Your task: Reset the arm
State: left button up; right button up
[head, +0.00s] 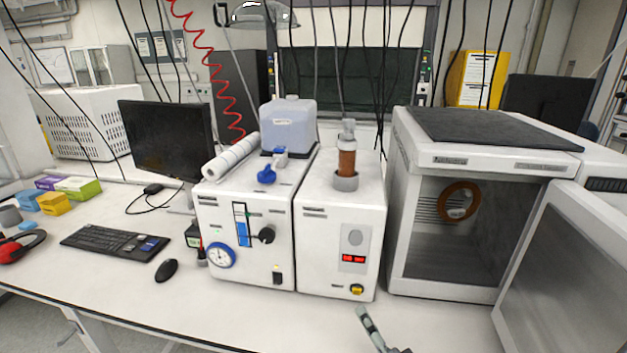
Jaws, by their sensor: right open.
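My right gripper (372,328) shows at the bottom of the head view, right of centre. Only part of it is in the picture, with one grey-green finger pointing up and left. It is open, with nothing seen in it. It is in front of the white reactor unit with the red display (341,235), near the bench's front edge. I cannot tell whether it touches anything. My left gripper is not in view.
A white unit with a gauge (243,232) stands left of the display unit. A white oven (425,200) stands right, its glass door (565,275) swung open toward the front. A keyboard (115,242), mouse (166,270) and monitor (168,138) are left. The front bench strip is mostly clear.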

jog(key=s+a+n+g, duration=0.1)
jog(key=n, duration=0.1)
jog(key=s+a+f+n+g+y, duration=0.2)
jog(key=n, duration=0.1)
jog(key=shift+s+f+n+g, duration=0.1)
jog(key=shift+s+n+g, duration=0.15)
jog(key=shift+n+g, duration=0.05)
jog(key=s+d+f+n+g+h, duration=0.35)
jog(key=s+d+g, duration=0.2)
jog(key=s, duration=0.25)
jog(key=s+d+f+n+g+h, duration=0.2)
jog(key=s+d+f+g+h, duration=0.2)
jog(key=s+d, duration=0.35)
notch_tip(320, 180, down, 27)
jog(key=s+d+g, duration=0.2)
jog(key=s, duration=0.1)
jog(key=s+d+f, duration=0.1)
jog(key=s+f, duration=1.5)
jog(key=s, duration=0.2)
jog(key=shift+g, duration=0.35)
